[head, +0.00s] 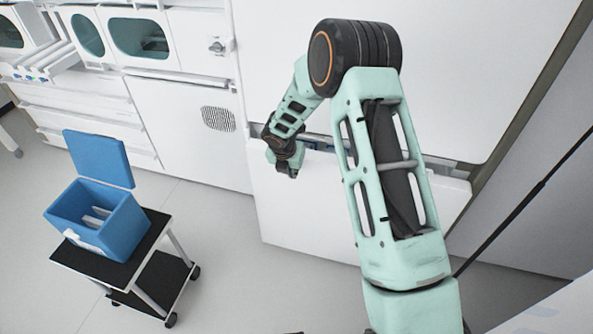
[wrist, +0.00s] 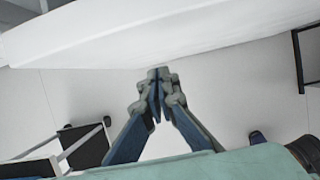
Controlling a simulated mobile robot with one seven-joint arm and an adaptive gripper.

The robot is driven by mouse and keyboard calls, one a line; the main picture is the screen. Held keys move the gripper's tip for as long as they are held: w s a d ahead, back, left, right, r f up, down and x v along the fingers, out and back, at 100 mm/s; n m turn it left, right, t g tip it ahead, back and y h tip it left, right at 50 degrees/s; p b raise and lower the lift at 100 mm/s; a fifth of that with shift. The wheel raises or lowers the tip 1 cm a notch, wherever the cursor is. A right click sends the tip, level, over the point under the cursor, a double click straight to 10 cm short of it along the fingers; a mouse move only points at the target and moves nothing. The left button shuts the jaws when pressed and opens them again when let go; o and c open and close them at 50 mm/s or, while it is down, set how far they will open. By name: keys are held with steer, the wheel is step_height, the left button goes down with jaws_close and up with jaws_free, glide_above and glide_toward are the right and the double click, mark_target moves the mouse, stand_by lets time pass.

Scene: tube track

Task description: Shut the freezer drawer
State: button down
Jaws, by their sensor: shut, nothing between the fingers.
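The freezer drawer (head: 300,215) is the wide white front low in the head view. It stands out from the white cabinet above it, and a narrow strip of its inside shows along its top edge. My gripper (head: 288,172) is near the upper left part of the drawer front. In the wrist view my gripper (wrist: 158,74) is shut and empty, its tips close to the edge of a large white panel (wrist: 180,35), which looks like the drawer front. I cannot tell whether they touch. My arm hides the drawer's middle right part.
A black-topped trolley (head: 70,257) with an open blue box (head: 118,228) stands at the left. White cabinets (head: 185,120) line the wall. A grey wall or panel (head: 545,190) bounds the right. The floor (head: 235,285) before the drawer is clear.

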steer(key=w+p+v, duration=0.1)
steer(key=v, duration=0.8)
steer(key=s+d+f+n+t+h+b, duration=0.1)
steer(key=s+d+f+n+h+b, duration=0.1)
steer(key=s+f+n+h+b, duration=0.3)
steer(key=s+d+f+n+t+h, duration=0.1)
steer(key=s+d+f+n+h, duration=0.15)
steer(key=f, duration=0.45)
steer(key=w+a+r+n+t+y+b, duration=0.1)
steer(key=a+r+n+t+y+b, duration=0.3)
steer(key=a+n+t, duration=0.65)
steer(key=b+x, duration=0.2)
steer(key=x, duration=1.2)
steer(key=shift+d+f+h+b, duration=0.25)
steer(key=shift+d+h+b, duration=0.1)
steer(key=shift+t, duration=0.25)
